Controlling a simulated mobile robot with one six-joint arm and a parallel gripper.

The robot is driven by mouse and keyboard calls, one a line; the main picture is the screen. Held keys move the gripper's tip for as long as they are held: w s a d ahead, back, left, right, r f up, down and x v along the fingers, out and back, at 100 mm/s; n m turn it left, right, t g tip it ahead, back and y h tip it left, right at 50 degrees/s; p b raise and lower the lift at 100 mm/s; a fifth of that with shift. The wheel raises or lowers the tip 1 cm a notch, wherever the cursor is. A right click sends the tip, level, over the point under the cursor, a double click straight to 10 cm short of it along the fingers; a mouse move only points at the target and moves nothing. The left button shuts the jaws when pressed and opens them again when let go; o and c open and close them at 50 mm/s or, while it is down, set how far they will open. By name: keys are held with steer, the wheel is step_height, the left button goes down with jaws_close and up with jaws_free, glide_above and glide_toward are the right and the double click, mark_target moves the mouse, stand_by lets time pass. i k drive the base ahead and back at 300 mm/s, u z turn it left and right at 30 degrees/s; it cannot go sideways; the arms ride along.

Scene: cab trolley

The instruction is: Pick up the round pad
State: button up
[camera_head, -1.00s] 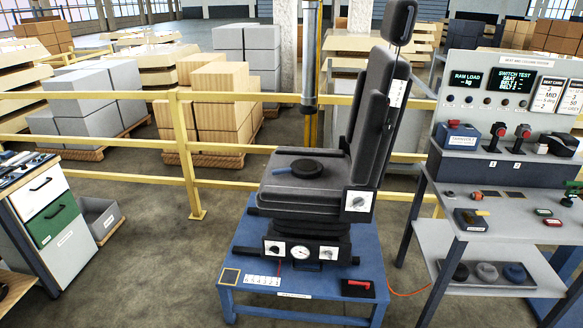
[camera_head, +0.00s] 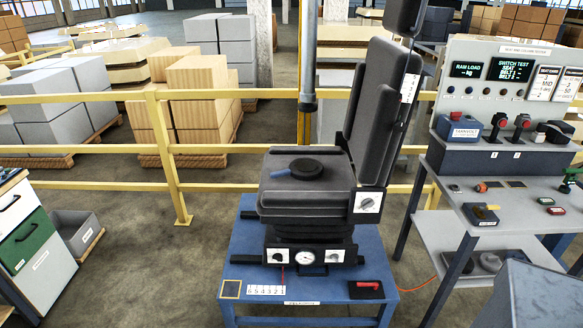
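A dark, flat round disc, which looks like the round pad (camera_head: 306,165), lies on the seat cushion (camera_head: 280,204) of a black seat. A short blue-grey bar sticks out from its left side, lying on the cushion. Round pieces (camera_head: 490,261) also sit on the lower shelf of the bench at right, partly hidden by a grey block. My gripper is not in view, so its state does not show.
The seat stands on a blue table (camera_head: 240,270), with its backrest (camera_head: 372,110) rising at right. A vertical cylinder (camera_head: 308,50) hangs behind the seat. A yellow rail (camera_head: 100,186) runs behind. A grey block (camera_head: 530,300) fills the bottom right.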

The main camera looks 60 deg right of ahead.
mark_target(304, 169)
steer(key=i, duration=1.35)
steer(key=z, duration=0.35)
